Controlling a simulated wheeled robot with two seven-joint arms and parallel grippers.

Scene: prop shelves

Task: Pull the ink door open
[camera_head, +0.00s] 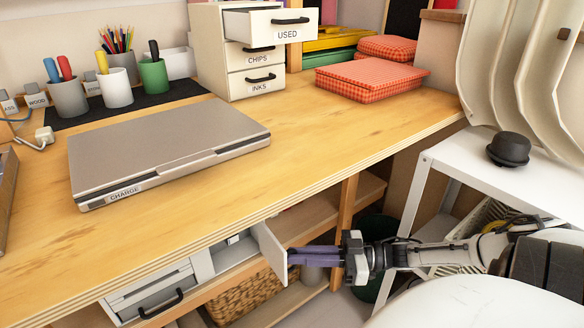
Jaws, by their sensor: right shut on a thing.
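The ink door (270,250) is a small white panel on the pale unit (203,266) under the desk. It stands swung out at an angle, with an opening and something dark beside it to the left. My right gripper (292,256) reaches in from the right, below the desk edge. Its purple fingers are shut at the outer face of the door, close to its free edge. The handle between the fingertips is hidden. My left gripper is not in view.
The desk edge (230,228) overhangs the unit. A drawer with a black handle (160,303) is at the left. A wicker basket (243,293) sits below. A wooden post (346,205) and a white side table (480,165) stand near my right arm.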

